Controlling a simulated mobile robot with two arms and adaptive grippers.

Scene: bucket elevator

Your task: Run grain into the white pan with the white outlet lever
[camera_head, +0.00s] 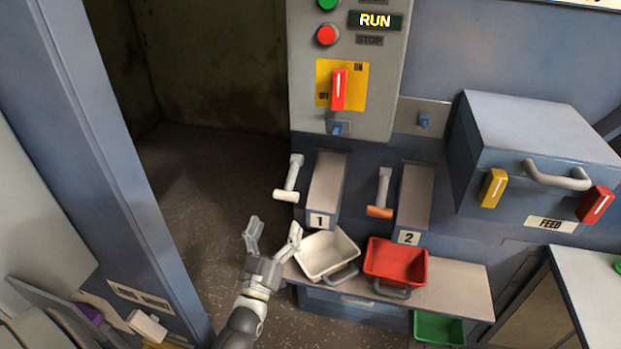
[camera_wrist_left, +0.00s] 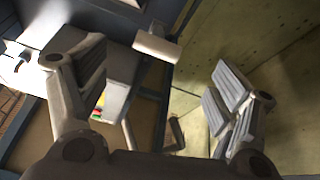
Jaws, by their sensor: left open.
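The white outlet lever (camera_head: 286,196) is a grey arm with a white crosswise handle, at the left of outlet chute 1 (camera_head: 322,190). Its handle also shows in the left wrist view (camera_wrist_left: 157,46), beyond and between my fingers. The white pan (camera_head: 327,250) stands on a shelf below chute 1, and no grain shows in it. My left gripper (camera_head: 273,232) is open and empty, below the white lever in the head view and left of the pan. Its spread fingers show in the left wrist view (camera_wrist_left: 158,85). My right gripper is not in view.
Chute 2 (camera_head: 414,195) has an orange lever (camera_head: 380,211) and a red pan (camera_head: 396,262) on the shelf (camera_head: 460,287). A green pan (camera_head: 438,328) is lower. The panel display (camera_head: 375,20) reads RUN. The feed box (camera_head: 540,150) is at right. Open floor lies left.

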